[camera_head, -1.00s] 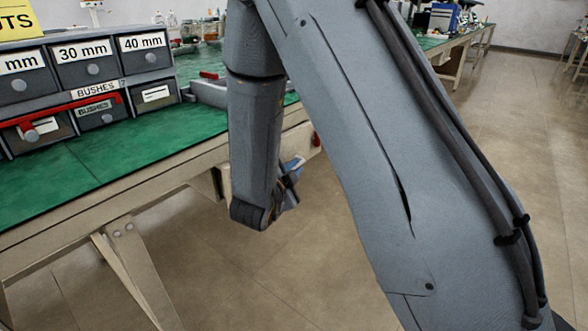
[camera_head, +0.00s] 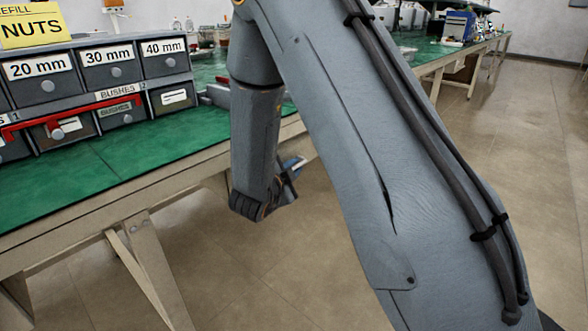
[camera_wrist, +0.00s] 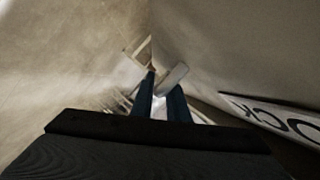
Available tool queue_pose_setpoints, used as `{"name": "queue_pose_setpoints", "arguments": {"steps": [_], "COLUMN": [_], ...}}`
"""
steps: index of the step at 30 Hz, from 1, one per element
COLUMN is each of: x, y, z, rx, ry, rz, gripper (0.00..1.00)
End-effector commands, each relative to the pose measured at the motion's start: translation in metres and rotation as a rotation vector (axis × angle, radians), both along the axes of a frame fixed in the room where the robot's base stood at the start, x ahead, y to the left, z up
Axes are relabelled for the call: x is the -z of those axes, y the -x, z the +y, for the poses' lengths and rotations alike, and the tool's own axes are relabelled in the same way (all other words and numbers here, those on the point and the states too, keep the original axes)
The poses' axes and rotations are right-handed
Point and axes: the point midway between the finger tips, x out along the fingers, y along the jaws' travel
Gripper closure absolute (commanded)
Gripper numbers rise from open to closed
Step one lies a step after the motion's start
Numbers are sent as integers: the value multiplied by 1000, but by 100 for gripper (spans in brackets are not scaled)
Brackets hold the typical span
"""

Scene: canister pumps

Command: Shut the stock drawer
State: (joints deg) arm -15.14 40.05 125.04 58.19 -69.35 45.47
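My gripper (camera_wrist: 162,98) shows in the wrist view as two blue fingers with a narrow gap between them. A pale bar (camera_wrist: 175,76) lies at the fingertips; whether they grip it is unclear. A white label (camera_wrist: 275,118) with black letters ending "OCK" is on a surface at the right. In the head view my gripper (camera_head: 292,172) is low, beside the bench's front side and below the bench top, partly hidden by my own arm. I cannot make out the stock drawer's outline or how far out it is.
A bench with a green top (camera_head: 130,155) stands at the left. It carries grey drawer units (camera_head: 110,62) labelled in mm, with a red bar (camera_head: 75,118) across the lower drawers. Bench legs (camera_head: 140,260) slant below. The floor (camera_head: 500,160) at the right is clear.

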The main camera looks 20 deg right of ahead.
Motion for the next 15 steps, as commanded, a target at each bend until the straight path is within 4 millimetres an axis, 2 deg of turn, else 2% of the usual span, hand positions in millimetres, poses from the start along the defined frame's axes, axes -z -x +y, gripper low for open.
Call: {"name": "queue_pose_setpoints", "arguments": {"steps": [8, 15], "x": [-1, -9], "y": [1, 26], "z": [2, 23], "rx": [-1, -4], "ry": [1, 2], "rz": [-1, 0], "gripper": [83, 83]}}
